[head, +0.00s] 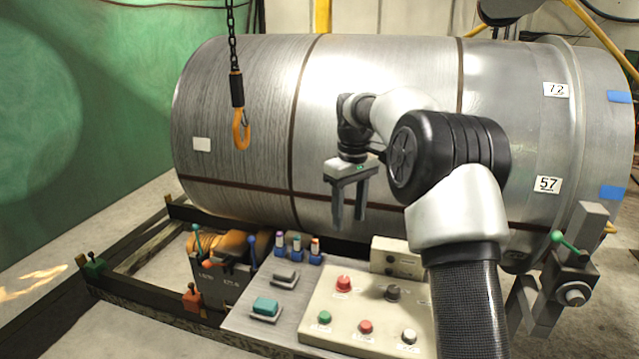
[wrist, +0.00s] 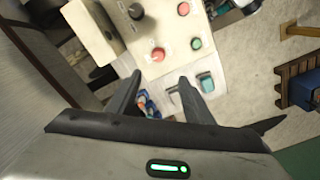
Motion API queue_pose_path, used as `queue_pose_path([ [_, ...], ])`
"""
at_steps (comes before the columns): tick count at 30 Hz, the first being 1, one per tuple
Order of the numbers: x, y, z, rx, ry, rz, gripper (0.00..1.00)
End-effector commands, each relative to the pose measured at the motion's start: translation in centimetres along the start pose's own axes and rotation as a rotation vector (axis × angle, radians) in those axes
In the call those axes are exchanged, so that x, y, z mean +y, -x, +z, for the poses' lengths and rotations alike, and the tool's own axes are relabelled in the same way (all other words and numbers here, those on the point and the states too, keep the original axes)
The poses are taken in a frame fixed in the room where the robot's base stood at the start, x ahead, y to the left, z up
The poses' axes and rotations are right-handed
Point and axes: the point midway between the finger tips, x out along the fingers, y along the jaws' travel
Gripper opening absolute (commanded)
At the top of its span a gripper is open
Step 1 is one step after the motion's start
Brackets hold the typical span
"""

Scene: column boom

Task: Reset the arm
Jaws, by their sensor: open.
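My gripper (head: 349,205) hangs pointing down in the head view, in front of the large metal drum and above the control panel. Its two fingers are apart with nothing between them. My arm rises from the lower right and bends over to the gripper. In the wrist view my gripper (wrist: 160,90) shows its two dark fingers spread, with the panel and its buttons beyond them. A green light glows on the gripper body.
The metal drum (head: 385,80) fills the back. An orange hook (head: 241,130) hangs on a chain to the left. The control panel (head: 325,315) has several buttons, including a red knob (head: 343,284). Several levers stand left of it, and a green-handled lever (head: 565,242) stands right. Floor shows at left.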

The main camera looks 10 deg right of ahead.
Motion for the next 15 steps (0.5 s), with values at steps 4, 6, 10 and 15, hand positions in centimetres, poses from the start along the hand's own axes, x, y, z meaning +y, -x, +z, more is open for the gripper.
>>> queue_pose_path([
  [4, -3.1, 6.6, 3.5, 0.053, -0.063, 0.068, 0.47],
  [6, -4.8, 9.1, 5.8, 0.083, -0.105, 0.095, 0.47],
  [10, -7.9, 12.5, 10.5, 0.146, -0.189, 0.138, 0.47],
  [15, -12.1, 14.7, 17.4, 0.243, -0.309, 0.172, 0.47],
])
